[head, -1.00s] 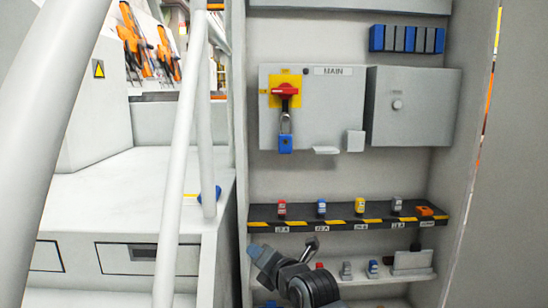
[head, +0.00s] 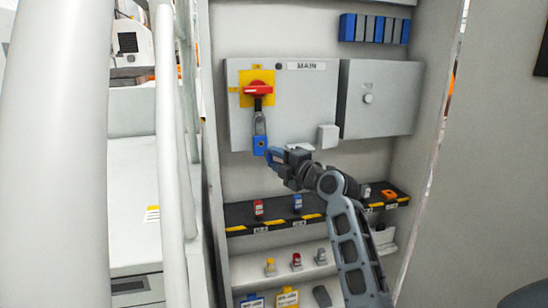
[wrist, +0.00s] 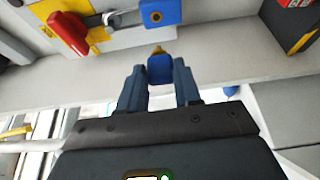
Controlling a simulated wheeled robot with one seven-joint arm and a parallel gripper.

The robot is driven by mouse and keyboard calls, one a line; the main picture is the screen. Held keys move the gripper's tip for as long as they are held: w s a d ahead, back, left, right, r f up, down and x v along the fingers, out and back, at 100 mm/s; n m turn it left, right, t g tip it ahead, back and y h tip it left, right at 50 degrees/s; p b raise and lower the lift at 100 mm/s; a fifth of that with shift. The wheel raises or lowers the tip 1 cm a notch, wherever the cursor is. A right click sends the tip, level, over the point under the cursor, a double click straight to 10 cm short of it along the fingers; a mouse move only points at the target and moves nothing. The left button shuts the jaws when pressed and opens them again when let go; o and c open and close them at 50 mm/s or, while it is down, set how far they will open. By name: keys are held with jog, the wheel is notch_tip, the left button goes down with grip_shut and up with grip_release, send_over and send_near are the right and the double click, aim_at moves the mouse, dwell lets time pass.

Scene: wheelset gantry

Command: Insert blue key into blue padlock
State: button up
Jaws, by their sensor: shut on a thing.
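The blue padlock (head: 260,145) hangs by its shackle below the red switch handle (head: 258,89) on the grey MAIN box. In the wrist view the padlock (wrist: 160,12) shows its round keyhole at the top of the picture. My gripper (wrist: 160,84) is shut on the blue key (wrist: 160,68), whose short brass tip points up towards the padlock. A gap shows between the tip and the keyhole. In the head view my gripper (head: 274,155) is just right of and below the padlock; the key is hard to make out there.
A black and yellow striped shelf (head: 285,223) with small padlocks crosses below my arm. A lower shelf (head: 270,278) holds more padlocks. A white block (head: 328,137) sticks out right of the padlock. A light rail (head: 172,150) stands at the left.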

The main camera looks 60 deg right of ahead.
jog(key=shift+s+f+b, duration=0.1)
jog(key=shift+f+b, duration=0.1)
jog(key=shift+b, duration=0.55)
jog(key=shift+w+d+r+b, duration=0.15)
jog(key=shift+w+d+b, duration=1.4)
jog(key=shift+w+d, duration=0.5)
jog(key=shift+s+d, duration=0.1)
jog(key=shift+s, duration=0.05)
jog(key=shift+b, duration=1.35)
jog(key=shift+w+d+b, duration=0.75)
jog(key=shift+w+d, duration=0.15)
jog(key=shift+d, duration=0.1)
dwell(0.4)
jog(key=o, duration=1.1)
jog(key=shift+s, duration=0.1)
jog(key=shift+b+v, duration=0.3)
jog(key=shift+v, duration=3.6)
